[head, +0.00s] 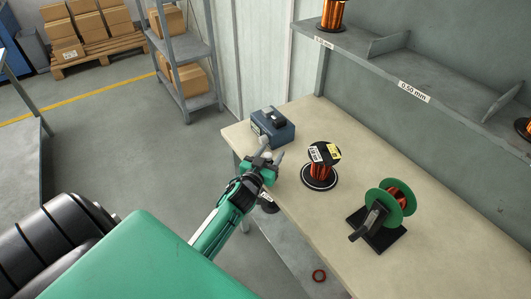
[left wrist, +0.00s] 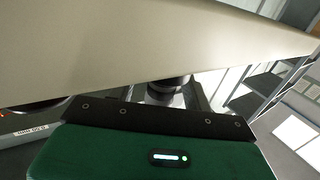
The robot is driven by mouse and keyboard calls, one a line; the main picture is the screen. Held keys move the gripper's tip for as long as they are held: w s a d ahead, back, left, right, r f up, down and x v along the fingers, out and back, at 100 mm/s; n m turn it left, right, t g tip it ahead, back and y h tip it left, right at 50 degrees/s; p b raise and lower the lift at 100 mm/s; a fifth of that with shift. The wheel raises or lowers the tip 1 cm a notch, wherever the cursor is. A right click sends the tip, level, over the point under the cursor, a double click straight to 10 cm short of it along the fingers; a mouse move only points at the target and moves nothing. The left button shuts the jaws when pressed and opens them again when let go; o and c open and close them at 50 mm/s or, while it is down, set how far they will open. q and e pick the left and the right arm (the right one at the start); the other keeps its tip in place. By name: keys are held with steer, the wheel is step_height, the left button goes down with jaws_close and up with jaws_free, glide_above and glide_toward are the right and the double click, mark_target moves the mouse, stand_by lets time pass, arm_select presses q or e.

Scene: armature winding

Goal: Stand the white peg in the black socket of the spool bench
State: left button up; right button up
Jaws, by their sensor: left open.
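My left gripper (head: 270,152) is open in the head view, over the left edge of the spool bench (head: 345,200). A small whitish piece (head: 266,155) shows between its fingers; I cannot tell whether it is the white peg or part of the gripper. A black round part (head: 268,206), perhaps the black socket, shows at the bench's front edge just below the gripper, partly hidden by the arm. In the left wrist view a dark round part (left wrist: 167,88) shows beyond my gripper's dark front plate, by the pale bench top. My right gripper is not in view.
A blue-grey box (head: 272,127) stands at the bench's back left corner. A copper wire spool (head: 322,165) stands close right of the gripper. A green-flanged winder (head: 385,212) sits further right. A shelf (head: 400,75) runs above the bench. The front middle is clear.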

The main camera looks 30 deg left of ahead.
arm_select(q)
steer(key=shift+s+f, duration=0.1)
steer(key=shift+s, duration=0.1)
steer(key=s+d+b, duration=0.1)
steer(key=s+b, duration=0.1)
steer(key=s, duration=1.1)
steer(key=shift+s+d, duration=0.15)
steer(key=shift+d, duration=0.25)
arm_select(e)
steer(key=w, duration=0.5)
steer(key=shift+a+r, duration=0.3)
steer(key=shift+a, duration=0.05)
